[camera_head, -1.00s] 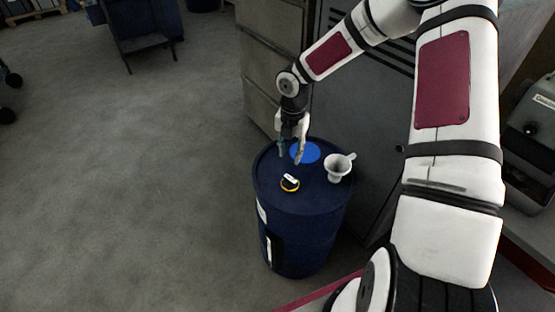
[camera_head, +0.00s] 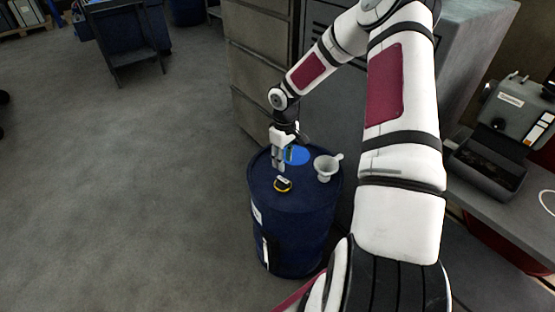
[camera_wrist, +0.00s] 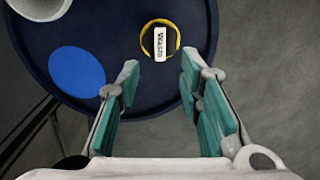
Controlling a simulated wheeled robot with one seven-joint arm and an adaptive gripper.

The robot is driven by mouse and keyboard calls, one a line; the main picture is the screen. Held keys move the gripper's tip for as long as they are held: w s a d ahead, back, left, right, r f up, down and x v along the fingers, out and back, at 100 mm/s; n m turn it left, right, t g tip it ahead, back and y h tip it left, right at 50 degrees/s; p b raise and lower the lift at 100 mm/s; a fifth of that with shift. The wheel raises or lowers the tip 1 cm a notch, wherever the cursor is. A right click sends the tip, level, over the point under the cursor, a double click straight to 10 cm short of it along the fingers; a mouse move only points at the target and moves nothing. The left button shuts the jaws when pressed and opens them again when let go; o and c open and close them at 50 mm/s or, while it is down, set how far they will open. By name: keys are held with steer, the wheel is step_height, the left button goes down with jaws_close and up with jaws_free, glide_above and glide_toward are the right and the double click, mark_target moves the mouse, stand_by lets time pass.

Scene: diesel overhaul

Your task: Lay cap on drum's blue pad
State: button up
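The cap (camera_head: 283,185), a dark disc with a yellow rim and a white label, lies on top of the blue drum (camera_head: 292,225), near its front edge. In the wrist view the cap (camera_wrist: 160,42) is just beyond my fingertips, roughly centred between them. The round bright-blue pad (camera_head: 298,155) lies behind and right of the cap; in the wrist view the pad (camera_wrist: 77,72) is left of my fingers. My gripper (camera_head: 278,166) is above the drum top, pointing down. In the wrist view my gripper (camera_wrist: 158,78) is open with nothing between its teal-padded fingers.
A white cup-like funnel (camera_head: 326,168) stands on the drum's right side, beside the pad; it is partly cut off in the wrist view (camera_wrist: 40,5). Grey cabinets (camera_head: 262,60) rise close behind the drum. The floor to the left is clear.

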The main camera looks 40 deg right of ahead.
mark_target(283, 179)
steer(key=shift+f+b, duration=2.75)
steer(key=shift+f, duration=1.75)
jaws_close()
